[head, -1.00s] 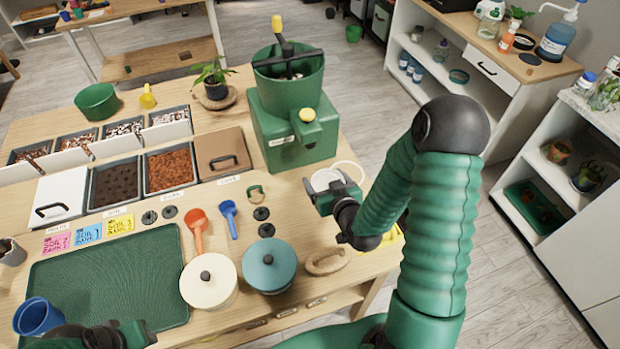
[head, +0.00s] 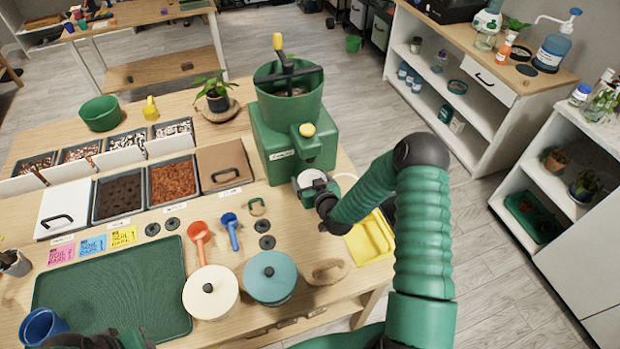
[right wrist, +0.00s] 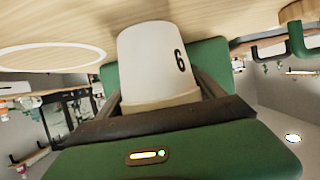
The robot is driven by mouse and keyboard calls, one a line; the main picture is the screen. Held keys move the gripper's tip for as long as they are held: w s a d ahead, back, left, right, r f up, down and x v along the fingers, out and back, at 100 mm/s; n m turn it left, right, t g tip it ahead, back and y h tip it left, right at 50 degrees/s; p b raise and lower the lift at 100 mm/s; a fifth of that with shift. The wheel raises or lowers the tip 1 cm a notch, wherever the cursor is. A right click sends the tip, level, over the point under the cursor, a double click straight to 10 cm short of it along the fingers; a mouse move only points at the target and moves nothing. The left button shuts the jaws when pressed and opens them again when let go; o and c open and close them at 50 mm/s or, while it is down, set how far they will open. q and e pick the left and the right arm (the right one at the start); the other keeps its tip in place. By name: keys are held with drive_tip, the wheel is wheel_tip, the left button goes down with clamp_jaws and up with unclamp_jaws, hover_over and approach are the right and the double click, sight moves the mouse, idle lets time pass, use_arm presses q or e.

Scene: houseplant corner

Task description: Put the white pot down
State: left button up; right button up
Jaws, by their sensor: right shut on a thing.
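The white pot (head: 311,179) is held in my right gripper (head: 317,190), just in front of the green machine (head: 290,145). In the right wrist view the white pot (right wrist: 158,60), marked with a black 6, sits between the fingers of my right gripper (right wrist: 160,98), which is shut on it. Bare wooden tabletop shows beyond the pot; I cannot tell whether the pot touches it. My left gripper (head: 105,340) is partly cut off at the bottom left edge, beside the blue cup (head: 41,326), and its fingers are not clear.
A white ring (head: 346,179) lies right of the pot, partly hidden by my arm. A yellow tray (head: 371,238) is at the table's right edge. Cream (head: 210,293) and teal (head: 270,278) lidded pots stand in front. A green mat (head: 110,295) lies at left.

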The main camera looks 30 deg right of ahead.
drive_tip(key=shift+a, duration=0.1)
drive_tip(key=o, duration=1.5)
drive_tip(key=shift+s+r, duration=0.1)
drive_tip(key=shift+r, duration=0.05)
drive_tip(key=v, duration=0.7)
drive_tip(key=shift+s+a+b, duration=0.1)
drive_tip(key=shift+s+b, duration=0.15)
drive_tip(key=shift+b, duration=0.05)
